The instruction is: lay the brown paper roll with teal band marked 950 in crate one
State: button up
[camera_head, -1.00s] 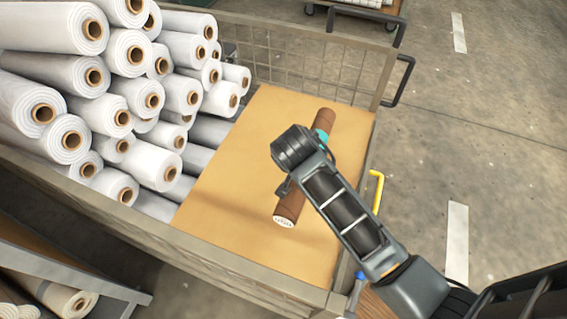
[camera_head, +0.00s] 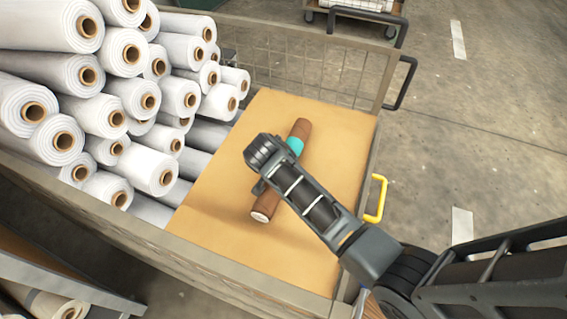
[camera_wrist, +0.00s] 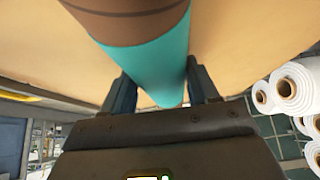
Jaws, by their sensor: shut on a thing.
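The brown paper roll (camera_head: 300,129) with a teal band (camera_head: 294,147) is over the tan board (camera_head: 225,220) inside a crate with mesh sides. My gripper (camera_wrist: 162,98) is shut on the roll at its teal band in the wrist view. In the head view my arm hides the middle of the roll and the fingers. The roll lies roughly level and slanted, its near end (camera_head: 262,216) toward the front. I cannot tell whether it touches the board. No 950 mark and no crate number can be read.
Stacked white rolls (camera_head: 118,100) fill the left of the crate. A mesh wall (camera_head: 300,62) stands at the back and a metal rim (camera_head: 240,275) at the front. A yellow handle (camera_head: 376,198) is at the right. Bare board surrounds the roll.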

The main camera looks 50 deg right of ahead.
jog(key=o, duration=1.4)
jog(key=p+v, duration=0.2)
jog(key=v, duration=1)
jog(key=shift+r+p, duration=0.1)
jog(key=shift+p, duration=0.3)
